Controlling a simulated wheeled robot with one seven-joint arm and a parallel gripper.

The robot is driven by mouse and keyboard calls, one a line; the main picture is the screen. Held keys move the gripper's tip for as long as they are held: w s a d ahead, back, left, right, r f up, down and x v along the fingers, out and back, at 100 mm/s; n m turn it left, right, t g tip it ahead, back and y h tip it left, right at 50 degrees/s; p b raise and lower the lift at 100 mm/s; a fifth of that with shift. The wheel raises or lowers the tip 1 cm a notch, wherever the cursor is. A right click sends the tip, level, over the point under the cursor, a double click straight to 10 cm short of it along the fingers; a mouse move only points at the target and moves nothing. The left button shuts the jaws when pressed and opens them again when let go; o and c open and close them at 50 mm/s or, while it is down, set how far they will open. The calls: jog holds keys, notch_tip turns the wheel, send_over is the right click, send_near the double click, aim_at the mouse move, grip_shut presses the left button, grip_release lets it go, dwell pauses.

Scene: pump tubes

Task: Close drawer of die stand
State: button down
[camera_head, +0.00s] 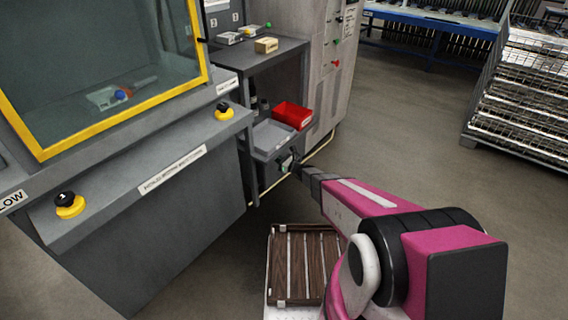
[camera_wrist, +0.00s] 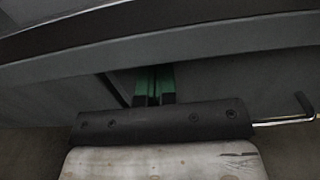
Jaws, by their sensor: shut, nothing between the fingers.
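The grey die stand (camera_head: 281,52) is right of the yellow-framed machine in the head view. Its drawer (camera_head: 262,155) appears to be the lower grey level, which bears a grey tray (camera_head: 273,135) and a red bin (camera_head: 293,115). I cannot tell exactly how far it is out. My gripper (camera_head: 288,162) is at the drawer's front right side. In the wrist view my gripper's green fingers (camera_wrist: 154,84) are together, with nothing between them. A dark grey edge (camera_wrist: 200,48) crosses just beyond them. Whether they touch it is unclear.
A yellow-framed machine (camera_head: 110,120) with a grey ledge and buttons stands at the left. A grey cabinet (camera_head: 326,75) stands behind the stand. A slatted brown tray (camera_head: 305,262) is below my arm. Open floor (camera_head: 420,130) lies to the right, before wire racks (camera_head: 525,100).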

jog(key=shift+w+a, duration=0.3)
jog(key=shift+a, duration=0.15)
